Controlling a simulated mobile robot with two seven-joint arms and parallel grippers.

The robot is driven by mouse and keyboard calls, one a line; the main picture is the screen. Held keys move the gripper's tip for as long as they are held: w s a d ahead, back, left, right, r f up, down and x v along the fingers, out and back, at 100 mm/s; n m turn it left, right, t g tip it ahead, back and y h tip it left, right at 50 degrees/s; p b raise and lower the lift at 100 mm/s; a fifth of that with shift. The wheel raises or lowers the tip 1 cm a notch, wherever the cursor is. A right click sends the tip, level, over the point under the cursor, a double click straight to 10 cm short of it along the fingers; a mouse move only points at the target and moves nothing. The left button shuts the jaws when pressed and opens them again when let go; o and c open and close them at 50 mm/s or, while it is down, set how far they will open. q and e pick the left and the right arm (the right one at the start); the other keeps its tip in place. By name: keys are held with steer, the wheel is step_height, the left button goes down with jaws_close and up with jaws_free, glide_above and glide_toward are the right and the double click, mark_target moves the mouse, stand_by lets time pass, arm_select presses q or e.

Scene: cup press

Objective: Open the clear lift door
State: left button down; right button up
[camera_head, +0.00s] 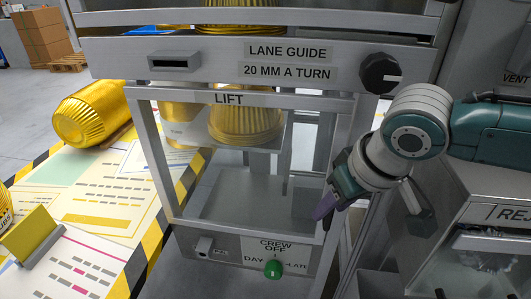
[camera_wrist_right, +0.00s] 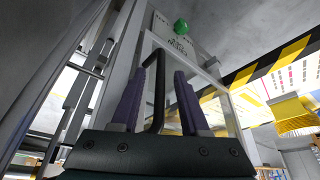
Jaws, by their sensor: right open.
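The clear lift door (camera_head: 228,96) is a pale-framed see-through panel marked LIFT, under the lane guide rail; it looks closed. Gold fluted cups (camera_head: 245,125) show behind it. My right gripper (camera_head: 323,208) is at the door's lower right side, with its purple fingertips pointing down and left. In the right wrist view my right gripper (camera_wrist_right: 160,78) is open, with a dark bent bar handle (camera_wrist_right: 159,85) showing between its fingers. Contact cannot be told. The handle is hidden behind the gripper in the head view. My left gripper is not in view.
A black knob (camera_head: 380,73) sits right of the lane guide label. Below the door is a panel with a green knob (camera_head: 273,269). A reject bin (camera_head: 490,245) stands at the right. A gold cup (camera_head: 92,114) lies on the left table, edged with yellow-black stripes.

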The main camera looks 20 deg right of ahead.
steer(key=shift+w+f, duration=0.2)
steer(key=shift+f, duration=0.25)
steer(key=shift+c, duration=0.4)
jaws_close()
stand_by(0.8)
